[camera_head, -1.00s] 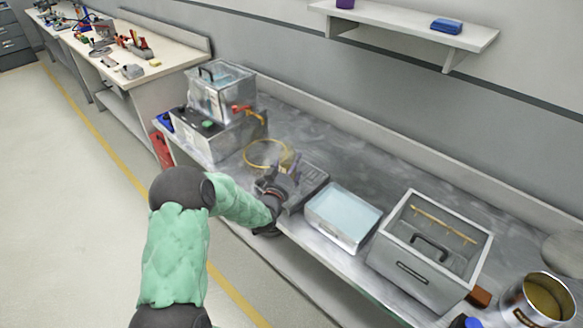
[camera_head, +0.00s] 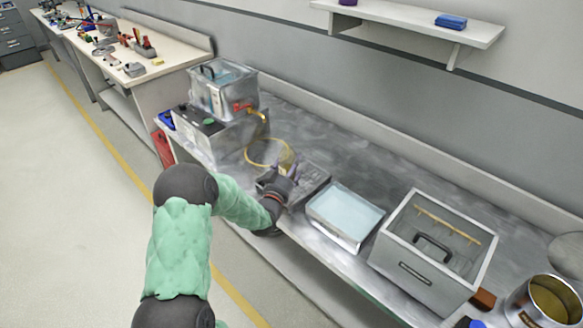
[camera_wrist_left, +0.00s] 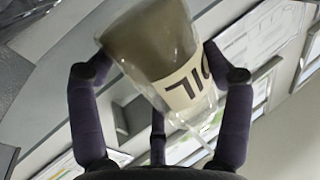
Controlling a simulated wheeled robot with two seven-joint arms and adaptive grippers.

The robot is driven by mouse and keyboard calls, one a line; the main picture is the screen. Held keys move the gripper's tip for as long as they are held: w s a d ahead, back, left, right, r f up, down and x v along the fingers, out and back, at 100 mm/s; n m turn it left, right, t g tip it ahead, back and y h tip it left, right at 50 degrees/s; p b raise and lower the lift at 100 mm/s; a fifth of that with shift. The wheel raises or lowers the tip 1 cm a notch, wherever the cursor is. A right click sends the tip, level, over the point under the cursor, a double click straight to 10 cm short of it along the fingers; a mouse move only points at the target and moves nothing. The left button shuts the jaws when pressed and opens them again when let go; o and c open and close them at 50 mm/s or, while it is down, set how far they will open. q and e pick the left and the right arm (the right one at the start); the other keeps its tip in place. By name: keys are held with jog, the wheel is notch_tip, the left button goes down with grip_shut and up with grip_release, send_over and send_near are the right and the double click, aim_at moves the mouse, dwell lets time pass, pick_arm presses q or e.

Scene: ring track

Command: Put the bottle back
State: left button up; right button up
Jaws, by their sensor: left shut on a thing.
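The bottle (camera_wrist_left: 150,45) fills the upper middle of the left wrist view. It is clear, with brownish contents and a pale label with dark letters. My left gripper (camera_wrist_left: 160,75) has its dark fingers shut around it, and the bottle looks tilted there. In the head view my left gripper (camera_head: 284,178) is over the metal bench, at a dark grey tray-like device (camera_head: 312,180). The bottle is small there and mostly hidden by the fingers, and I cannot tell whether it touches the device. My right gripper is in neither view.
The bench (camera_head: 350,160) also holds a metal tank (camera_head: 222,92) on a grey unit, a yellow hose (camera_head: 262,138), a pale blue tray (camera_head: 344,212), a lidded grey box (camera_head: 418,268) and a metal pot (camera_head: 540,302). A wall shelf (camera_head: 415,22) is above. The bench's rear strip is clear.

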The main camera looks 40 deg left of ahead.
aim_at(291, 178)
pick_arm(q)
jog(key=shift+g, duration=0.4)
jog(key=f, duration=0.4)
jog(key=shift+s+d, duration=0.4)
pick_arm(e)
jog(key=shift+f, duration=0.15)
pick_arm(q)
jog(key=o, duration=1.1)
jog(key=shift+f, duration=0.1)
jog(key=shift+w+a+r, duration=0.2)
jog(key=shift+w, duration=0.05)
jog(key=shift+a+f, duration=0.1)
jog(key=shift+a, duration=0.05)
jog(key=p+v, duration=0.1)
jog(key=v, duration=0.2)
jog(key=p+v, duration=0.1)
jog(key=v, duration=0.3)
jog(key=r+p+v, duration=0.1)
jog(key=p+v, duration=0.1)
jog(key=v, duration=0.2)
jog(key=shift+s+r, duration=0.1)
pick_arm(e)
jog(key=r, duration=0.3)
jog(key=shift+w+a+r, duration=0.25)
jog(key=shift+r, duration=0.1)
